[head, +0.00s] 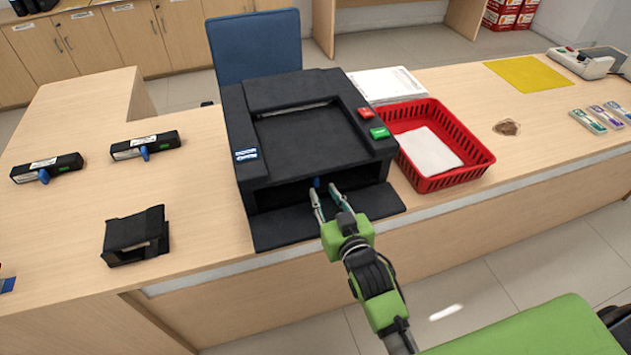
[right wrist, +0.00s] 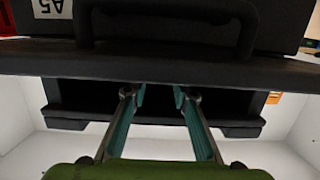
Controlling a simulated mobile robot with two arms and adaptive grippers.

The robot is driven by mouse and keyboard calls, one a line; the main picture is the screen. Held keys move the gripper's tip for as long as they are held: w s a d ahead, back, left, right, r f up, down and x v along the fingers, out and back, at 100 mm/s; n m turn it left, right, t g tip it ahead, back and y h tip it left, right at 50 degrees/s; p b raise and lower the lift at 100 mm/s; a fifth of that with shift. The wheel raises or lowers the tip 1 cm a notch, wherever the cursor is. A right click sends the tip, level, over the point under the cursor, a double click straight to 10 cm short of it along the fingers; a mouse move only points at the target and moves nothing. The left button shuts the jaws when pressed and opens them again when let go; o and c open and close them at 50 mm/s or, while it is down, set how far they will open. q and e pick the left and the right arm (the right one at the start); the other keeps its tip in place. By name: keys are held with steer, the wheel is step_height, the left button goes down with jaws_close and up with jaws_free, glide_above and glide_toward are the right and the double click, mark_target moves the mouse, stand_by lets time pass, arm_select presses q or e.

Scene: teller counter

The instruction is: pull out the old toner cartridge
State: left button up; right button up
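A black printer (head: 310,130) stands on the counter with its front flap (head: 275,227) folded down and a dark opening above it. A small blue tab (head: 317,183) shows inside the opening; the rest of the old toner cartridge is hidden in the dark. My right gripper (head: 324,192) is open and empty, its fingertips at the mouth of the opening, just short of the blue tab. In the right wrist view, its two fingers (right wrist: 156,95) stand apart before a dark slot, with nothing visible between them. My left gripper is not in view.
Two black cartridges with blue tabs, a left one (head: 47,168) and a right one (head: 145,146), lie left of the printer. A black open holder (head: 136,236) stands nearer. A red basket (head: 468,168) with paper sits close on the right. Counter space left of the printer is partly clear.

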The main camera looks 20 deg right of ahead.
mark_target(317, 181)
steer(key=w, duration=0.2)
steer(key=w+f+b, duration=0.1)
steer(key=w, duration=0.1)
steer(key=shift+w, duration=0.3)
steer(key=shift+w+a+f, duration=0.1)
steer(key=shift+w, duration=0.6)
